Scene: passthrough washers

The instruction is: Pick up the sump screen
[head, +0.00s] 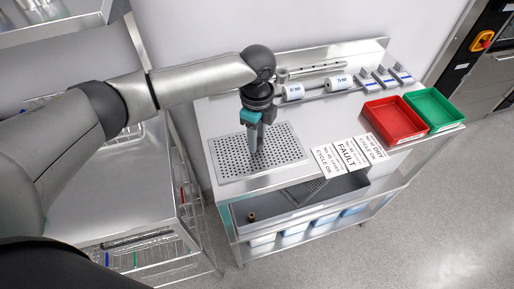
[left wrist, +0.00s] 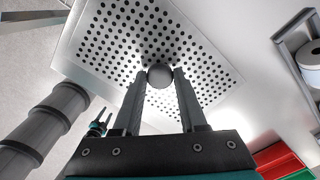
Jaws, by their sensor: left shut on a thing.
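The sump screen (head: 231,160) is a square, light grey metal plate full of small round holes, at the left end of the steel counter. In the left wrist view the sump screen (left wrist: 108,38) fills the upper middle, with a round grey knob (left wrist: 160,76) at its centre. My left gripper (head: 257,152) points down over the plate's middle, its two fingers shut on either side of the knob. Whether the plate rests on the counter or hangs just above it, I cannot tell. My right gripper is not in view.
A red tray (head: 393,121) and a green tray (head: 435,109) stand at the counter's right end. White cards (head: 348,154) lie along the front edge. White rolls (head: 339,83) sit at the back. An open basin (head: 300,204) is below the front edge. A wire rack is at left.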

